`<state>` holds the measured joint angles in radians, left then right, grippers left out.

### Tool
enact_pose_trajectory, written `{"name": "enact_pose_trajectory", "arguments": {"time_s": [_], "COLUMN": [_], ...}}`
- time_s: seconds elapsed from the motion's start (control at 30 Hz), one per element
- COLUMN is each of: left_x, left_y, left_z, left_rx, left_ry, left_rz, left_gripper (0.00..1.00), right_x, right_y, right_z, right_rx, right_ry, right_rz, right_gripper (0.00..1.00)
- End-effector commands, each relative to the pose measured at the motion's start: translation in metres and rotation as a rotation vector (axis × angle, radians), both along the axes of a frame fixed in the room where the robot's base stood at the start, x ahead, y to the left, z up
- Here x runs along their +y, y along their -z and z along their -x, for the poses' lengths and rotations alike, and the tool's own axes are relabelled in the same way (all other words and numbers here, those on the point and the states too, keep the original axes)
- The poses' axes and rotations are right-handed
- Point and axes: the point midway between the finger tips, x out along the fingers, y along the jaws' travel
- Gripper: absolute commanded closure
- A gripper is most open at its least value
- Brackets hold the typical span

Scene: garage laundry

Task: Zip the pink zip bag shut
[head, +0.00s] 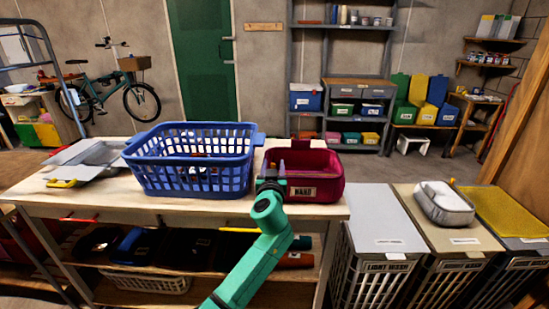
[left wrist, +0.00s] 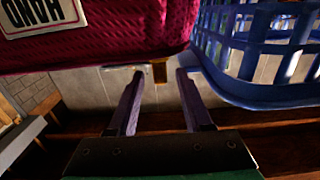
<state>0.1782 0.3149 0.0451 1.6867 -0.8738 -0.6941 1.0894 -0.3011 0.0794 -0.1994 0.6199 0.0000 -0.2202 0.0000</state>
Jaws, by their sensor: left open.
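The pink zip bag (head: 318,190) stands on the table at the right of the blue basket, with a white label reading HAND on its front. Its top looks open, with the inside visible. In the left wrist view the bag (left wrist: 110,45) fills the upper left, with its label upside down. A small orange-brown tab (left wrist: 160,73) hangs at its lower edge, between my fingertips in the picture; I cannot tell whether they touch it. My left gripper (head: 281,168) is open at the bag's left end, and its two fingers show in the left wrist view (left wrist: 160,78). My right gripper is out of view.
The blue basket (head: 190,178) stands close at the left of the bag and of my left gripper. Grey folded items (head: 85,155) lie at the table's left. Lidded hampers (head: 375,220) stand at the right, one with a grey pouch (head: 444,203) on top.

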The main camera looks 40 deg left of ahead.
Motion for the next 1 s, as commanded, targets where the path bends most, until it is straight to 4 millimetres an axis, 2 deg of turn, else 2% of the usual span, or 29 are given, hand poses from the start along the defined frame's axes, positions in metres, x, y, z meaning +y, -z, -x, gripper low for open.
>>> {"name": "enact_pose_trajectory", "arguments": {"time_s": [0.1, 0.2, 0.47, 0.5, 0.57, 0.6, 0.63, 1.0], "left_x": [0.016, 0.022, 0.025, 0.024, 0.024, 0.024, 0.024, 0.024], "left_y": [-0.001, 0.0, 0.001, 0.001, 0.001, 0.001, 0.001, 0.001], "left_z": [-0.019, -0.029, -0.032, -0.032, -0.032, -0.032, -0.032, -0.032], "left_rx": [0.001, 0.001, 0.002, 0.002, 0.002, 0.002, 0.002, 0.002], "left_ry": [-0.002, -0.001, 0.0, 0.0, 0.0, 0.0, 0.0, 0.0], "left_rz": [-0.002, 0.0, 0.001, 0.001, 0.001, 0.001, 0.001, 0.001], "left_gripper": [0.5, 0.5, 0.5, 0.54, 0.77, 0.92, 1.0, 1.0], "right_x": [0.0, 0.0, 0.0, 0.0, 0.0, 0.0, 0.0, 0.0], "right_y": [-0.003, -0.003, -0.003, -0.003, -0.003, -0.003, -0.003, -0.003], "right_z": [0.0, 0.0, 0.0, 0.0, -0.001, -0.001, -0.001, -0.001], "right_rx": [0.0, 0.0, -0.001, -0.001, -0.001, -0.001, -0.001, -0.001], "right_ry": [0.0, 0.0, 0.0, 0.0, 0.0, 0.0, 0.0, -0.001], "right_rz": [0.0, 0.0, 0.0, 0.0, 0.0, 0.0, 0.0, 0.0], "right_gripper": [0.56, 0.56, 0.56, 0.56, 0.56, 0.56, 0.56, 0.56]}}
